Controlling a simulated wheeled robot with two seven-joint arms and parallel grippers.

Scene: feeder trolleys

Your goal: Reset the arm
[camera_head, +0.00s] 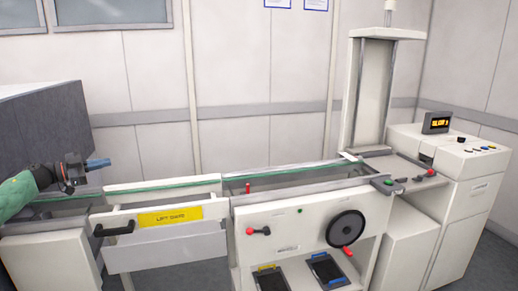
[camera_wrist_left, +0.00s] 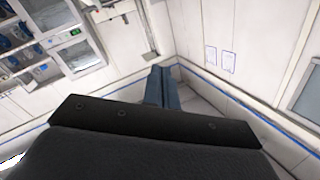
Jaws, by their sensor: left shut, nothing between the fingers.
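My left gripper (camera_head: 98,163) comes in from the left in the head view, on a green and black arm. Its blue fingers are shut with nothing between them, and they point right. It is in the air above the left end of the machine bench, apart from the drawer front below. In the left wrist view the shut blue fingers (camera_wrist_left: 162,88) stick out past the dark gripper body toward a white wall. My right gripper is not in view.
A drawer front with a yellow label (camera_head: 170,216) and black handle (camera_head: 114,229) is at lower left. A green-edged rail runs along the bench. A black handwheel (camera_head: 346,229), a tall column (camera_head: 371,85) and a console with a small display (camera_head: 436,122) stand to the right. A dark grey panel (camera_head: 45,125) is at far left.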

